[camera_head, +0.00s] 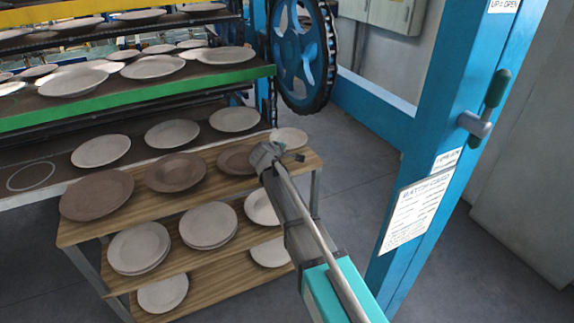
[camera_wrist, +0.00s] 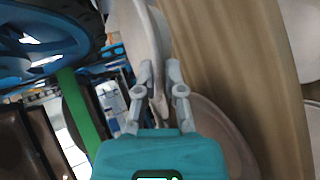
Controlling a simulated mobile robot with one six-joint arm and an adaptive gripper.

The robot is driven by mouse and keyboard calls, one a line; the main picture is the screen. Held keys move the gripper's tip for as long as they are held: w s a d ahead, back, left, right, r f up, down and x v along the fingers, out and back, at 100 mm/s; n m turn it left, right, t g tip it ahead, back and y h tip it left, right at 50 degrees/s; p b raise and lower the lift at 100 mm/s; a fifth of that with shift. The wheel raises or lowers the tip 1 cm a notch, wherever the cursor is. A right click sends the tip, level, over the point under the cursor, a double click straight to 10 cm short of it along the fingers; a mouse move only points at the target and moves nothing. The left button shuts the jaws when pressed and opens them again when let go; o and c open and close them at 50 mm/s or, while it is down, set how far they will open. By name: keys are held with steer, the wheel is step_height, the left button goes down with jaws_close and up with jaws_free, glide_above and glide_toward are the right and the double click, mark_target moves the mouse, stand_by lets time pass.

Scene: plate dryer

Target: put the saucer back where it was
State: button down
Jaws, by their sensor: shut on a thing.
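A pale saucer (camera_head: 289,137) is at the far right corner of the wooden cart top. My gripper (camera_head: 277,149) is at its near side. In the wrist view the saucer (camera_wrist: 143,35) extends from between the fingertips (camera_wrist: 160,80), seen steeply from the side. My gripper is shut on its rim. The fingers hide part of the rim, and I cannot tell whether the saucer touches the cart. A brown plate (camera_head: 237,160) lies just left of my gripper; a brownish plate also shows beside the fingers in the wrist view (camera_wrist: 218,128).
The cart top (camera_head: 215,187) also holds two brown plates (camera_head: 97,194) (camera_head: 175,172); its lower shelves hold pale plates (camera_head: 208,225). A dryer deck with pale plates (camera_head: 101,150) has an empty white ring (camera_head: 31,175). A blue wheel (camera_head: 303,50) and blue post (camera_head: 430,140) stand nearby.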

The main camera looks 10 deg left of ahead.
mark_target(288, 165)
steer(key=shift+w+d+f+b, duration=0.3)
steer(key=shift+w+f+b, duration=0.1)
steer(key=shift+f, duration=0.2)
steer(key=shift+w+d+f+b, duration=0.25)
steer(key=shift+w+f+b, duration=0.15)
steer(key=shift+f, duration=0.15)
steer(key=shift+w+d+f+b, duration=0.2)
steer(key=shift+w+f+b, duration=0.2)
steer(key=shift+f+b, duration=1.6)
steer(key=shift+f, duration=0.1)
steer(key=c, duration=0.7)
jaws_free()
steer(key=shift+c, duration=0.2)
steer(key=shift+r, duration=0.2)
